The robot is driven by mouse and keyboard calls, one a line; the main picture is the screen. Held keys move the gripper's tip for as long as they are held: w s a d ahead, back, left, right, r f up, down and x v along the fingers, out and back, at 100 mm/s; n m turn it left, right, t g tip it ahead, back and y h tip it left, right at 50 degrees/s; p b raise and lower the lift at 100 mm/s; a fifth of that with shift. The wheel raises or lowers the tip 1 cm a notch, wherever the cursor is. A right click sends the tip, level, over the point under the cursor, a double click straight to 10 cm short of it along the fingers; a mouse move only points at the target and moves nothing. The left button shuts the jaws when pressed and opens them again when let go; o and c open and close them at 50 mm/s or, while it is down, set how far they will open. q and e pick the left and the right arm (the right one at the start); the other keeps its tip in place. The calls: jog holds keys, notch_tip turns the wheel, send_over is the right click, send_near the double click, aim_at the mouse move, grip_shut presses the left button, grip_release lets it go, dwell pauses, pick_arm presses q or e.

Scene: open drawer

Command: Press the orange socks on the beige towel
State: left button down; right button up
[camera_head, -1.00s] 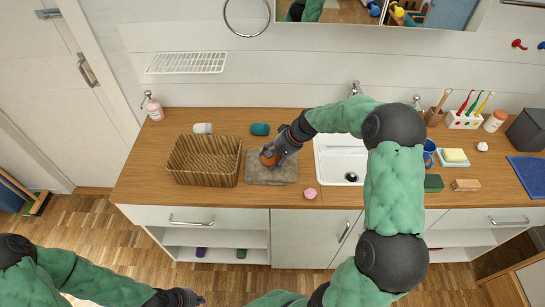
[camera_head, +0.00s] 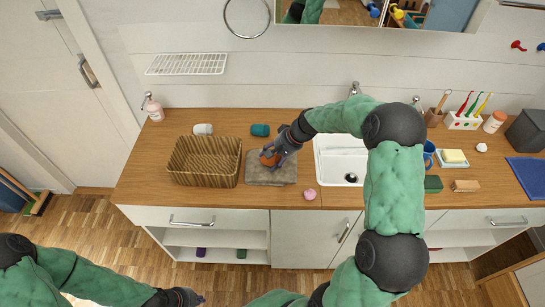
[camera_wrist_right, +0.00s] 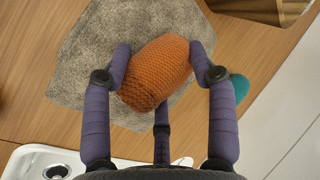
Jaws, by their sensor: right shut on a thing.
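The orange socks (camera_head: 269,159), a rolled knitted bundle, are at the beige towel (camera_head: 262,176), which lies flat on the counter between the basket and the sink. My right gripper (camera_head: 275,156) is over the towel, shut on the socks. In the right wrist view the orange socks (camera_wrist_right: 160,73) sit between the fingers of my right gripper (camera_wrist_right: 160,75), with the towel (camera_wrist_right: 95,55) right behind them. I cannot tell whether the socks touch the towel. My left gripper (camera_head: 188,298) is low at the bottom edge, away from the counter; its fingers are too unclear to read.
A wicker basket (camera_head: 205,180) stands left of the towel. The sink (camera_head: 335,150) is to the right. A teal roll (camera_head: 260,130) and a white roll (camera_head: 203,129) lie behind. A pink thing (camera_head: 309,194) is near the front edge.

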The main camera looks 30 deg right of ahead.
jog(key=shift+w+r+p, duration=0.1)
jog(key=shift+r+p, duration=2.25)
jog(key=shift+r, duration=1.35)
